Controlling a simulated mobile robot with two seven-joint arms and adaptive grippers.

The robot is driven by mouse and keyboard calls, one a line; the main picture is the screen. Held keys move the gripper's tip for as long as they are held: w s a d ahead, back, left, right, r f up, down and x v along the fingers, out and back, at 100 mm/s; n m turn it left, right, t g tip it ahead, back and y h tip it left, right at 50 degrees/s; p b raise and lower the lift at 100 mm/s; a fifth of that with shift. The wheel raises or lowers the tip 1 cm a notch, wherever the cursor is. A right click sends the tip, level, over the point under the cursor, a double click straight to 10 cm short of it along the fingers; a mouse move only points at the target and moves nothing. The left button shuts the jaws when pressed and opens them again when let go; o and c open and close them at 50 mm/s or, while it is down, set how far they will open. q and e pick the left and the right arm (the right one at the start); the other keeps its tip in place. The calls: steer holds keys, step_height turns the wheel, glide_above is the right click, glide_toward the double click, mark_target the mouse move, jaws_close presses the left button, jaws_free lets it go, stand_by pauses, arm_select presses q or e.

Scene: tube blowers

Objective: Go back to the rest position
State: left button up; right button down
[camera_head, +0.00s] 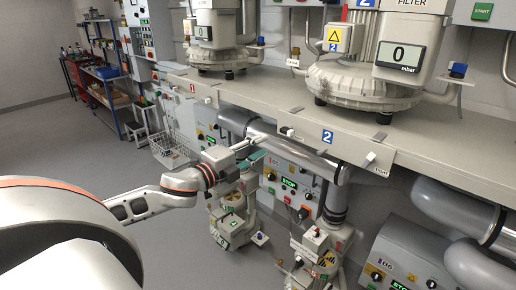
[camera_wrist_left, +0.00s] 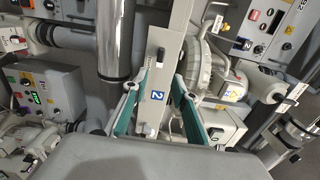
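My left gripper (camera_head: 252,152) is at the end of my left arm, which reaches in from the left in the head view. It is in front of the shelf edge, close to a shiny metal pipe. In the left wrist view its two teal-lined fingers (camera_wrist_left: 158,88) are spread apart with nothing between them. Behind them, the shelf edge with a blue "2" label (camera_wrist_left: 157,96) shows. My right gripper is in neither view.
A long grey shelf (camera_head: 440,150) bears blower units (camera_head: 350,75). Below it are the metal pipe (camera_head: 300,150), control boxes (camera_head: 283,178) and floor units (camera_head: 232,222). A wire basket (camera_head: 170,150) and a shelf rack (camera_head: 110,90) stand further back. The floor (camera_head: 60,145) at left is clear.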

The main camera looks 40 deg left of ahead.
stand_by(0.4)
arm_select(q)
steer(key=s+d+f+n+g, duration=0.2)
steer(key=s+f+n, duration=0.15)
steer(key=f, duration=0.85)
steer(key=s+d+f+n+g, duration=0.1)
steer(key=s+f+n+g, duration=0.2)
steer(key=f, duration=0.9)
steer(key=s+d+f+n+g, duration=0.1)
steer(key=s+d+f+n, duration=0.3)
steer(key=s+d+f, duration=0.3)
steer(key=s+d+f+n+g, duration=0.1)
steer(key=s+d+f+n, duration=0.3)
steer(key=s+d+f, duration=0.4)
step_height(320, 180, down, 5)
steer(key=d, duration=0.2)
steer(key=shift+s+d+f+g+h, duration=0.2)
steer(key=shift+s+d+g+h, duration=0.1)
steer(key=shift+d+h, duration=0.1)
steer(key=shift+a+n, duration=0.15)
steer(key=shift+n, duration=0.1)
